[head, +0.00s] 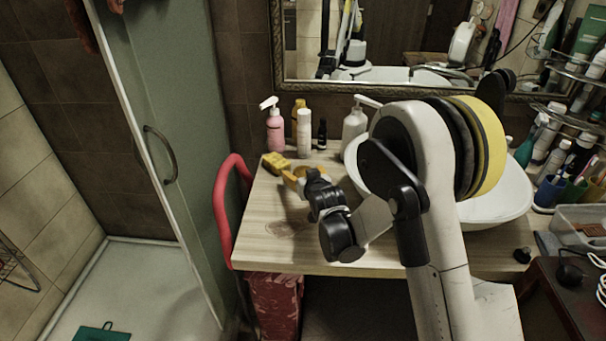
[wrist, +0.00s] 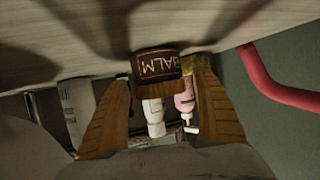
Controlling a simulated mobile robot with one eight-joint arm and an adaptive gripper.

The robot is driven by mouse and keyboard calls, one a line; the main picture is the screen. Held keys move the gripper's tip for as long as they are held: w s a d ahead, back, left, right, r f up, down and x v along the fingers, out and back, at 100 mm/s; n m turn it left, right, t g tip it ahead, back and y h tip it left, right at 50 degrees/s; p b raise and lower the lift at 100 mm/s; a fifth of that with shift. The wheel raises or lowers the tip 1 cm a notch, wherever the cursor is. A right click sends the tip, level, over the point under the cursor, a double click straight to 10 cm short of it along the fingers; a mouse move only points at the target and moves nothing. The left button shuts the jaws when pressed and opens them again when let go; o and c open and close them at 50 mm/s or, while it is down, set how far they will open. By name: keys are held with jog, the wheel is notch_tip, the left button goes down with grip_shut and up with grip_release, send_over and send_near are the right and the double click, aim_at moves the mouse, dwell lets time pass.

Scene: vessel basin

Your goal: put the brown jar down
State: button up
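The brown jar (wrist: 162,70), with the white word BALM upside down on its label, is between the two orange-brown fingers of my gripper (wrist: 162,75) in the wrist view. In the head view my gripper (head: 295,180) is low over the left part of the wooden counter (head: 265,240). The jar is not clearly distinguishable there.
A pink pump bottle (head: 276,132), a white bottle (head: 304,133) and a dark bottle (head: 322,136) stand behind. A white basin (head: 500,205) is at right. A red tube (head: 222,205) borders the counter's left edge. The front-left counter is clear.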

jog(key=shift+r, duration=0.1)
jog(key=shift+r, duration=0.2)
jog(key=p+v, duration=0.3)
jog(key=v, duration=0.9)
jog(key=shift+f, duration=0.2)
